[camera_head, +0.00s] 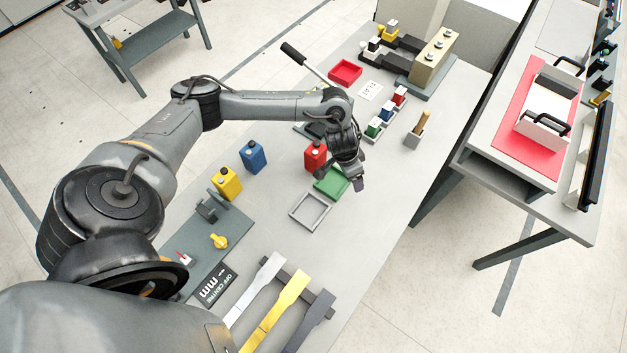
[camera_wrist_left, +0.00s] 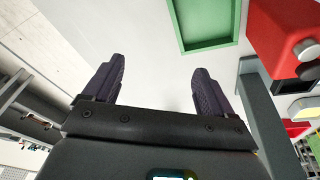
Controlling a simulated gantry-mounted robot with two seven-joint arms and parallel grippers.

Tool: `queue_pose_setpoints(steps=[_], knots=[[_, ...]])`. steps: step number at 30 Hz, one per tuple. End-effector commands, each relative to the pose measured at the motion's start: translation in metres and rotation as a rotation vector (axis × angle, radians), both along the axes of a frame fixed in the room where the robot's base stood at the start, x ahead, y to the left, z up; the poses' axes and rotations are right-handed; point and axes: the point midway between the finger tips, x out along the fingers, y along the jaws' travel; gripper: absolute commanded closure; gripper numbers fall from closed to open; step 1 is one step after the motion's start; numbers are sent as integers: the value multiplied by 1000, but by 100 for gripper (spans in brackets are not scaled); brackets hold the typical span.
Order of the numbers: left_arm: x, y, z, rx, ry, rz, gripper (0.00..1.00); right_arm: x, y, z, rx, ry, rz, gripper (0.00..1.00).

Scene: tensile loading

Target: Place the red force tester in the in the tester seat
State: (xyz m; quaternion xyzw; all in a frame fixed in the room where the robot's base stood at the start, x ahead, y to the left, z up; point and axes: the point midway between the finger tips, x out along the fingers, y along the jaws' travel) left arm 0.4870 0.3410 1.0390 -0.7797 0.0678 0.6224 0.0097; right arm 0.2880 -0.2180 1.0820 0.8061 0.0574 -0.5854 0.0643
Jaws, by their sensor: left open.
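A red block with a knob, likely the same tester, shows at the upper right of the left wrist view (camera_wrist_left: 283,38). My left gripper also shows there (camera_wrist_left: 153,88), its two dark fingers wide apart with nothing between them. An empty grey square frame (camera_head: 296,212) lies in front of the tester. I cannot tell which fixture is the tester seat. My right gripper is not in view.
Blue (camera_head: 253,156) and yellow (camera_head: 227,183) testers stand to the left. A green tray (camera_head: 331,182) lies under my gripper and a red tray (camera_head: 345,72) lies further back. Flat specimens (camera_head: 275,312) lie at the front. A side bench (camera_head: 480,150) stands right.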

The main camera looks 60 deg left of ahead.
Motion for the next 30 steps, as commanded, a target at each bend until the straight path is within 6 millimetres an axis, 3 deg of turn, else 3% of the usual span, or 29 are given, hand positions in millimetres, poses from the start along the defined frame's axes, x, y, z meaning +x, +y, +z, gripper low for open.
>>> queue_pose_setpoints(steps=[1,3,6,10,14,24,30], knots=[[-5,-51,-14,-35,-57,-110,15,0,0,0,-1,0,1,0],[-8,-112,-17,-64,-172,-234,15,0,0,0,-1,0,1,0],[-19,-181,-6,-90,-326,-332,15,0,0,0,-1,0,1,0],[-39,-225,20,-76,-455,-333,15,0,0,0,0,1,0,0],[-67,-219,41,-18,-463,-248,15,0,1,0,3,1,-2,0],[-170,-139,44,85,-181,-65,15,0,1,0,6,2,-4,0],[-198,-122,43,91,-101,-43,15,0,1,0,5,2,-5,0]])
